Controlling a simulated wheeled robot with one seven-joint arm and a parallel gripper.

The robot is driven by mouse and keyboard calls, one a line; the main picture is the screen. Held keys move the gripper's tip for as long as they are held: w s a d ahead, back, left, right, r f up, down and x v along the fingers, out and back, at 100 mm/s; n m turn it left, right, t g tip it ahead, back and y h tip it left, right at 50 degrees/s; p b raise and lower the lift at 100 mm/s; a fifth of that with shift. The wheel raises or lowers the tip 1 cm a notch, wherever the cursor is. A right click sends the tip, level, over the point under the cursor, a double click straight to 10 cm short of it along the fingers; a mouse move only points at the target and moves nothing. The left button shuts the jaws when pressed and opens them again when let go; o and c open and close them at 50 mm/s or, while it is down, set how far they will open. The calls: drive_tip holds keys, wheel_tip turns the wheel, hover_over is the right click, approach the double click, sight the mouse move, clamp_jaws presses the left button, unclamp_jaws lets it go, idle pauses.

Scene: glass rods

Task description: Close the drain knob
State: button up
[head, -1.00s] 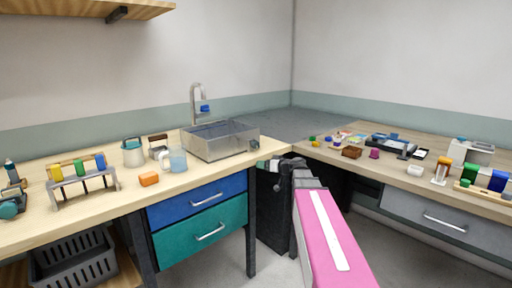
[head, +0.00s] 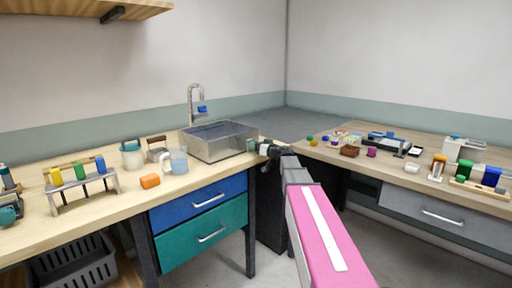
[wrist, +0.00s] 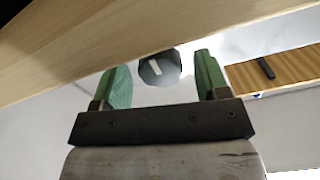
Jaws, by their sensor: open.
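The drain knob is a dark grey round knob with a pale line across its face; it shows in the wrist view (wrist: 160,68), between the two fingers and ahead of them. In the head view the knob (head: 252,145) is small, at the right side of the clear-walled sink (head: 222,143). My gripper (head: 263,149) is just right of it, over the bench corner. In the wrist view my gripper (wrist: 162,62) has two green fingers spread apart, with nothing held. Contact with the knob cannot be seen.
The bench top (wrist: 60,45) runs close along the fingers in the wrist view. The right bench holds several small items.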

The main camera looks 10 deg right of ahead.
drive_tip(key=shift+w+a, duration=0.35)
drive_tip(key=shift+w, duration=0.05)
drive_tip(key=c, duration=0.9)
